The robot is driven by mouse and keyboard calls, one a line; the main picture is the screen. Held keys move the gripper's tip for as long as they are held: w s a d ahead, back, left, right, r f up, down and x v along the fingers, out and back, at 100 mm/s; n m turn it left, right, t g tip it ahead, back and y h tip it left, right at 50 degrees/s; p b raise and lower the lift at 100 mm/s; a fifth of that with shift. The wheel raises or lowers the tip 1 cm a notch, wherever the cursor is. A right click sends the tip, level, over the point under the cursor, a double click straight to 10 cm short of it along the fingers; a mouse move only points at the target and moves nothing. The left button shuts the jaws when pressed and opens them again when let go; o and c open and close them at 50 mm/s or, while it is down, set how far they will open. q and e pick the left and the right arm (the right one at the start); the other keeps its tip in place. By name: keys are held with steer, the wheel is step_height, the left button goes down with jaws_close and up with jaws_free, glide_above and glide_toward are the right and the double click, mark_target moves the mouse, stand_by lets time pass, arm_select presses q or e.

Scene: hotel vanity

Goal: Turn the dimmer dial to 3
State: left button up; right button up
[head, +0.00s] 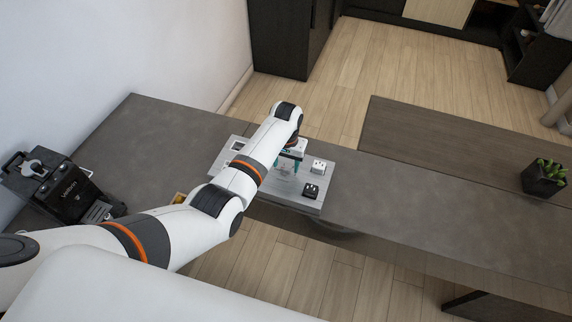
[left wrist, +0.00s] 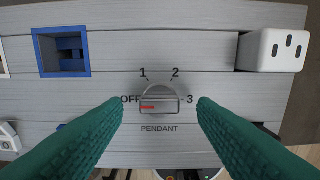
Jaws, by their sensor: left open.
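The dimmer dial (left wrist: 159,99) is a grey round knob with a raised bar on the grey slatted board (left wrist: 200,75). Marks OFF, 1, 2 and 3 run around it, with PENDANT printed below. Its red line lies on the left half of the bar, pointing towards OFF. My left gripper (left wrist: 160,108) is open, its teal fingers on either side of the dial with visible gaps. In the head view the left gripper (head: 289,165) is over the board (head: 265,190), and the dial is not clearly seen. My right gripper is not in view.
A white slotted block (left wrist: 273,50) and a blue-framed square recess (left wrist: 62,52) are on the board. The head view also shows a black block (head: 310,191), a black machine (head: 65,190) at left and a potted plant (head: 545,178) at right. The counter right of the board is clear.

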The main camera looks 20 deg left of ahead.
arm_select(q)
steer(key=shift+f, duration=0.55)
steer(key=c, duration=1)
